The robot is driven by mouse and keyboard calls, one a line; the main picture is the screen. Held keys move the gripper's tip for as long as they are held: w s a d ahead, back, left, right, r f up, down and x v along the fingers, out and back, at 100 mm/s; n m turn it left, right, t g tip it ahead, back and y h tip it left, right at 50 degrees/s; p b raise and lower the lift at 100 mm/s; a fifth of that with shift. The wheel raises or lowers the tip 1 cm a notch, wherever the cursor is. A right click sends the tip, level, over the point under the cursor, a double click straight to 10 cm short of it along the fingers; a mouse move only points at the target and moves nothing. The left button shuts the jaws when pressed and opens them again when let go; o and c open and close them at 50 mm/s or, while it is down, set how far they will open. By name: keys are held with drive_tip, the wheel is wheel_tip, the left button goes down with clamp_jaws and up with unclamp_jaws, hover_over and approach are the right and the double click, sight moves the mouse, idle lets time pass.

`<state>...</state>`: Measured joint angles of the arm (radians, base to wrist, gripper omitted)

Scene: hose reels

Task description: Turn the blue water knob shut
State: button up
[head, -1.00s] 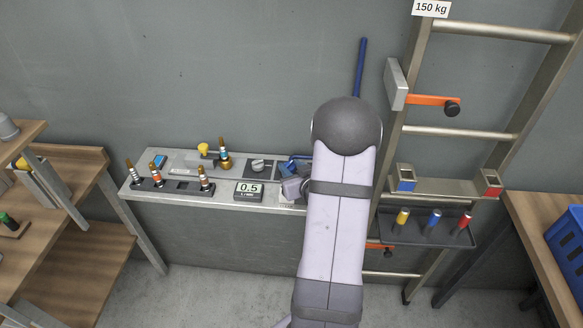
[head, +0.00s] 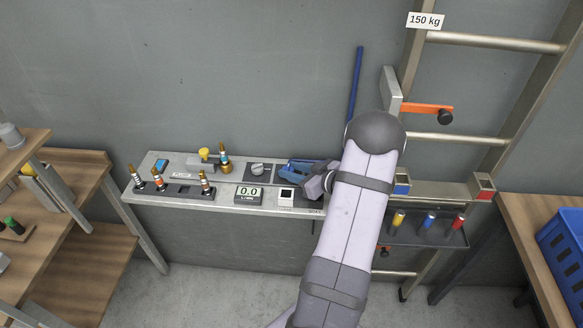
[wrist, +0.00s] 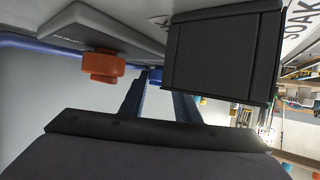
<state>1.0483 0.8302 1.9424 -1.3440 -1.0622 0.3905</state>
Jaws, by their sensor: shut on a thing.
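My gripper (head: 297,169) reaches in from the right over the right part of the grey wall bench, its blue fingers low at the bench top. In the wrist view the two dark blue fingers (wrist: 158,92) point away from the camera. A small patch of the blue water knob (wrist: 156,75) shows between them. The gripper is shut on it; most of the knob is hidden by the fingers. In the head view I cannot tell the knob from the blue fingers. The small meter (head: 248,193) left of the gripper reads 0.0.
An orange knob (wrist: 101,66) and a black block (wrist: 222,55) lie close to the fingers in the wrist view. A grey dial (head: 258,169) and brass fittings (head: 224,160) stand further left on the bench. A ladder (head: 470,140) stands right of my arm.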

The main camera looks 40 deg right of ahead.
drive_tip(key=shift+d+n+y, duration=0.1)
drive_tip(key=shift+n+y, duration=0.4)
drive_tip(key=shift+y, duration=0.1)
drive_tip(key=o, duration=1)
drive_tip(key=shift+o, duration=0.2)
drive_tip(key=shift+b+v, duration=0.75)
drive_tip(key=shift+v, duration=2.9)
